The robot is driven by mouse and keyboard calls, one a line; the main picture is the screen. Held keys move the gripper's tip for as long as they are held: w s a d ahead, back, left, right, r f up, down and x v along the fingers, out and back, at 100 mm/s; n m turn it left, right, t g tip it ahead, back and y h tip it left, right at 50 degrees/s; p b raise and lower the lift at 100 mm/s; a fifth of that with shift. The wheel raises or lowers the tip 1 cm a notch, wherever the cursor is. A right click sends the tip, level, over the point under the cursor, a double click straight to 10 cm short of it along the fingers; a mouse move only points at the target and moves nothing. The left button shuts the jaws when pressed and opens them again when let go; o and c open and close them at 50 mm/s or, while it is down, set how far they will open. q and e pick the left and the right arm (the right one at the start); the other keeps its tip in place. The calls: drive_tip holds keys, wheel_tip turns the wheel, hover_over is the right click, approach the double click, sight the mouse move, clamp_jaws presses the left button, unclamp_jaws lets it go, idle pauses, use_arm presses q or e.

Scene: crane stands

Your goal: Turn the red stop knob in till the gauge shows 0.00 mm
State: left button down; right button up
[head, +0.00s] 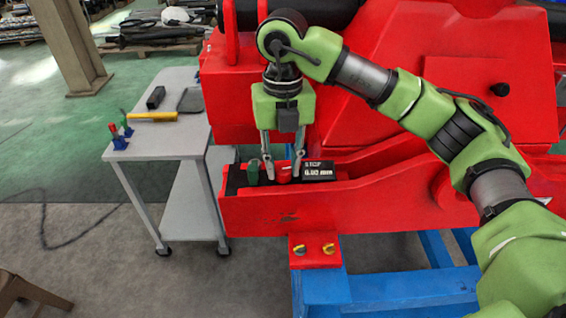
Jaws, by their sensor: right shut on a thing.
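The red stop knob (284,174) sits in the dark recess on top of the red machine's front beam. My right gripper (283,165) reaches down from above and is shut on the knob, one fingertip on each side. The gauge (318,171) is a black box just right of the knob, labelled STOP. Its white figures look like 0.02 mm, but the last digit is too small to be sure. My left gripper is not in view.
A dark green part (253,172) stands in the recess just left of the knob. A grey trolley (160,140) at the left carries a yellow-handled tool (152,117) and small items. The red machine body (450,80) rises close behind and right. Blue frame (370,288) lies below.

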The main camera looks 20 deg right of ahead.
sight(282, 168)
drive_tip(key=o, duration=1.1)
drive_tip(key=shift+w+r, duration=0.1)
drive_tip(key=shift+r, duration=4)
